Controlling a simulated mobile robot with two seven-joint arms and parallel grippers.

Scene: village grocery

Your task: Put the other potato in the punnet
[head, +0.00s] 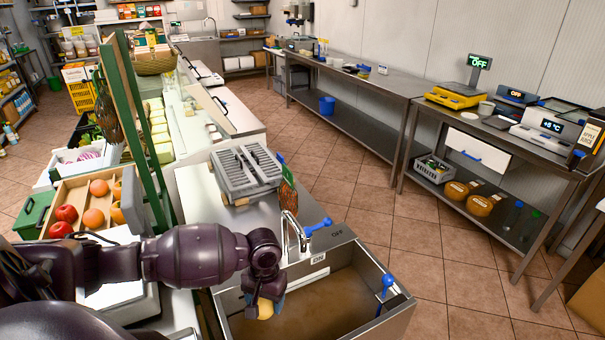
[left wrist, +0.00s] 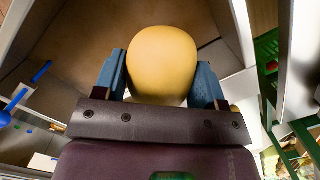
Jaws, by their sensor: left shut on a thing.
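A yellow-brown potato (head: 265,309) is held in my left gripper (head: 266,297) over the left part of the sink basin. In the left wrist view the potato (left wrist: 162,62) fills the space between the two blue fingers, which press on its sides. The sink (head: 377,328) has a brown inside and lies below the gripper. I cannot make out a punnet for certain in either view. My right gripper is not in view.
A tap (head: 292,238) with a blue lever stands at the sink's back edge, close to my left wrist. A grey slatted rack (head: 245,172) stands on the steel counter behind. A wooden crate of fruit (head: 76,192) is at the left. The tiled floor to the right is clear.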

